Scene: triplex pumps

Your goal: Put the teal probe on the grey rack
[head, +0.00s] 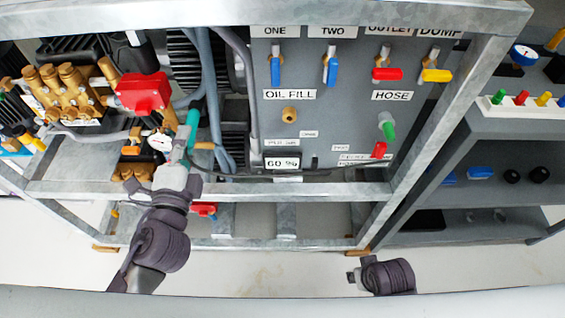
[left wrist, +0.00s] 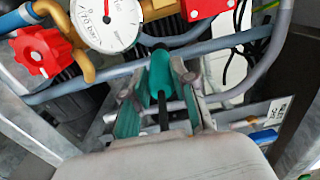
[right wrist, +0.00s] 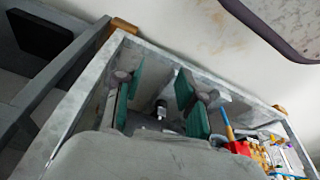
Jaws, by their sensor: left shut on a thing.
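The teal probe (head: 192,118) is upright in my left gripper (head: 182,150), in front of the pump frame beside the pressure gauge. In the left wrist view the teal probe (left wrist: 160,72) sits between the green-padded fingers of the left gripper (left wrist: 160,100), its dark thin end toward the palm. A grey rack (head: 500,128) with shelves stands at the right of the head view. My right gripper (head: 353,277) is low, near the frame's front right foot. In the right wrist view the right gripper (right wrist: 156,98) has its fingers apart with nothing between them.
A galvanized frame (head: 300,190) encloses brass pumps (head: 66,85), hoses and a grey valve panel (head: 337,118). A red valve part (head: 143,92) and a gauge (head: 160,141) are close to the left gripper. A white strip (head: 520,107) with several coloured knobs is on the rack. The floor in front is clear.

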